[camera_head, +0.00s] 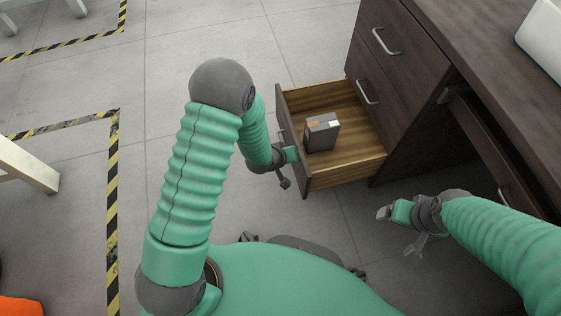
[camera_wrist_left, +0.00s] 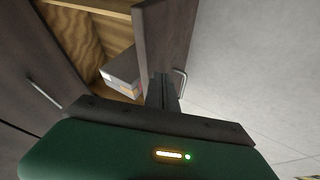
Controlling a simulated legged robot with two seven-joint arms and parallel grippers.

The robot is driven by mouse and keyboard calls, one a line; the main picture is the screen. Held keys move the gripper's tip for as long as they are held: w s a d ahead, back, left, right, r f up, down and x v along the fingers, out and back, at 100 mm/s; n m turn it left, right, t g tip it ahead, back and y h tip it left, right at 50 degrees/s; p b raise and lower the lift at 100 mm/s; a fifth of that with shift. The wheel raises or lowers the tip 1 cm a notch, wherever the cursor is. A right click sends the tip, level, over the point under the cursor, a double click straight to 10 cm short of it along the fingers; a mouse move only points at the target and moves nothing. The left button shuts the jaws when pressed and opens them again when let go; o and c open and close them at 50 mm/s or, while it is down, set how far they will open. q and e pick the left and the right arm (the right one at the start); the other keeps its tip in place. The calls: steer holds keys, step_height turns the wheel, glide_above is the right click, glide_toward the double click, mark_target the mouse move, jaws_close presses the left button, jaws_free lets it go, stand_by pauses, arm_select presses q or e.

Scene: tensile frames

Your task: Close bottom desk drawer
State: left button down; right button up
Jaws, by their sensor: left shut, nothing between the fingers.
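The bottom desk drawer (camera_head: 345,172) is pulled open from the dark wooden desk (camera_head: 384,75). A small grey box (camera_head: 322,132) lies inside. My left gripper (camera_head: 292,155) is at the outer face of the drawer front, near its middle, shut and empty. In the left wrist view its fingers (camera_wrist_left: 163,92) overlap the dark drawer front (camera_wrist_left: 165,38); I cannot tell whether they touch it. The drawer handle (camera_wrist_left: 181,82) is just right of the fingers there. My right gripper (camera_head: 384,213) is over the floor right of the drawer, its jaw opening unclear.
Two closed drawers with metal handles (camera_head: 386,42) sit above the open one. The floor (camera_head: 215,30) left of the drawer is clear, with yellow-black tape (camera_head: 113,200) further left. A white object (camera_head: 543,38) stands on the desktop.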

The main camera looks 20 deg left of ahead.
arm_select(q)
steer(key=shift+w+d, duration=0.2)
steer(key=shift+d, duration=0.1)
arm_select(e)
steer(key=shift+f, duration=0.2)
